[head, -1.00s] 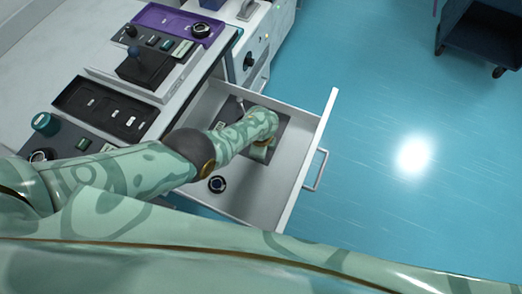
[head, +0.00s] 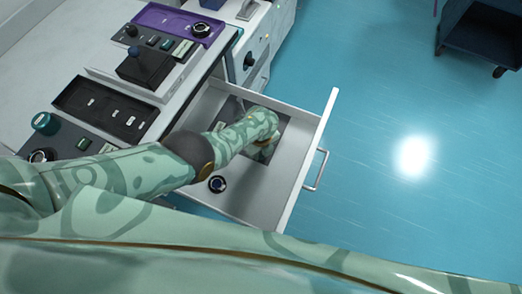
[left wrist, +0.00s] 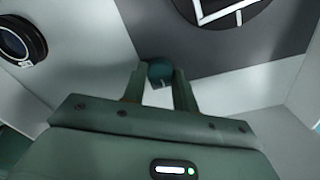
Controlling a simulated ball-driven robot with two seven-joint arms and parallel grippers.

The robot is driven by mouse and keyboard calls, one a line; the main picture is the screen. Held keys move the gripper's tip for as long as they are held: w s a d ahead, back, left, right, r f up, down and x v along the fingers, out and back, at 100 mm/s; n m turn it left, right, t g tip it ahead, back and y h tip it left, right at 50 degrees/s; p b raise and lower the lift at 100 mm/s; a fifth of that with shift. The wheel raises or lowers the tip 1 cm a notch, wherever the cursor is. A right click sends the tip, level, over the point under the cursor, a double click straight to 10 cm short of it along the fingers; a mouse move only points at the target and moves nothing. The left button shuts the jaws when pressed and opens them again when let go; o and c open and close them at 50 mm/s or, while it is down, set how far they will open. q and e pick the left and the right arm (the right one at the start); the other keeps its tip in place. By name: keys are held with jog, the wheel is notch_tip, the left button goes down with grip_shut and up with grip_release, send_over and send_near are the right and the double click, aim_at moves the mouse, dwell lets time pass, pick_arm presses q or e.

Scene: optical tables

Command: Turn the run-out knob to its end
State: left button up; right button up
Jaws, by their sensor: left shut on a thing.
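An open white drawer (head: 312,150) holds a dark grey panel (head: 279,124), partly hidden by my left arm. My left gripper (head: 264,150) is low over this panel, and its fingertips are hard to make out in the head view. In the left wrist view, my left gripper (left wrist: 158,82) is shut on a small dark teal round knob (left wrist: 160,70) with a pale mark. The knob's lower part is hidden by the fingers. Beyond it lies a dark disc (left wrist: 225,8) with white lines on the grey panel. My right gripper is not in view.
A black round knob (head: 217,184) with a blue ring sits in the drawer beside my arm; it also shows in the left wrist view (left wrist: 22,40). A purple control panel (head: 160,18), a black box (head: 145,66) and a black tray (head: 100,108) are on the table.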

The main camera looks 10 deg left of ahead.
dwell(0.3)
pick_arm(q)
jog(key=o, duration=1)
jog(key=shift+c, duration=0.2)
notch_tip(320, 180, up, 16)
jog(key=p, duration=1.2)
jog(key=shift+p, duration=0.4)
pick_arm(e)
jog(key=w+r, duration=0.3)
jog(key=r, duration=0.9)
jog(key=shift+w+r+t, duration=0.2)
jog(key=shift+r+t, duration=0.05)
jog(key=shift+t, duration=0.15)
pick_arm(q)
jog(key=shift+r, duration=0.1)
